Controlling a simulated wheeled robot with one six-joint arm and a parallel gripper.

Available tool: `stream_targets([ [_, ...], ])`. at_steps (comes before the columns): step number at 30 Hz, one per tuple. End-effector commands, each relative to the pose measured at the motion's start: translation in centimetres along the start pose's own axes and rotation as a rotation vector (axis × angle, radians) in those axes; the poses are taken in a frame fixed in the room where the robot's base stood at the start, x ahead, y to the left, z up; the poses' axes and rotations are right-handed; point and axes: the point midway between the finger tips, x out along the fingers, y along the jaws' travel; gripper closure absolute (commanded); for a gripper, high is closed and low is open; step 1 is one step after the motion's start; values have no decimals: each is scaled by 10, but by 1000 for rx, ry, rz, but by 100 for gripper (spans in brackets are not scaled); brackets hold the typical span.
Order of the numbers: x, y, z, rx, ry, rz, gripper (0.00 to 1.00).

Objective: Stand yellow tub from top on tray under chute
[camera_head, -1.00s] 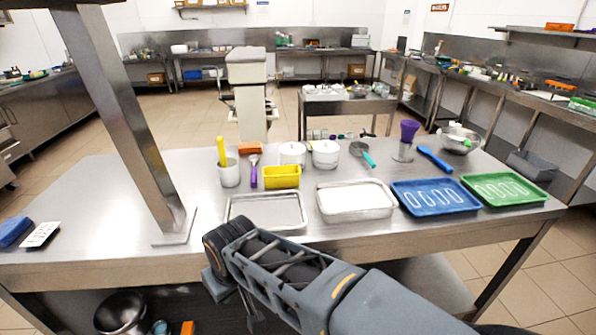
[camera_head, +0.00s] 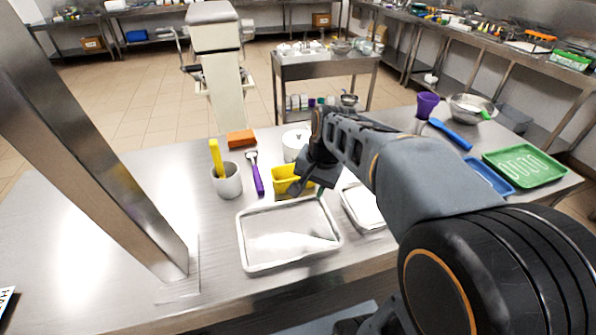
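The yellow tub (camera_head: 283,173) stands on the steel table, behind an empty silver tray (camera_head: 243,240). My gripper (camera_head: 308,188) is at the tub's right side and hides part of it. I cannot tell whether its fingers touch the tub or how far apart they are. A second silver tray (camera_head: 352,212), to the right of the first, is partly hidden by my arm. I cannot make out a chute for certain.
A steel post (camera_head: 110,150) rises at left. Green tray (camera_head: 525,165) is at right.

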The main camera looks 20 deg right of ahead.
Motion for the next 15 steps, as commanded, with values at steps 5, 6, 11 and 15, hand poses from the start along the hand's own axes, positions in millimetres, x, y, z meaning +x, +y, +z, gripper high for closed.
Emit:
stream_targets([
  [5,-22,-24,-57,411,-123,-12,67],
  [6,-24,-27,-68,490,-149,-12,67],
  [11,-27,-38,-101,737,-233,-5,67],
  [15,-27,-42,-117,861,-278,3,67],
])
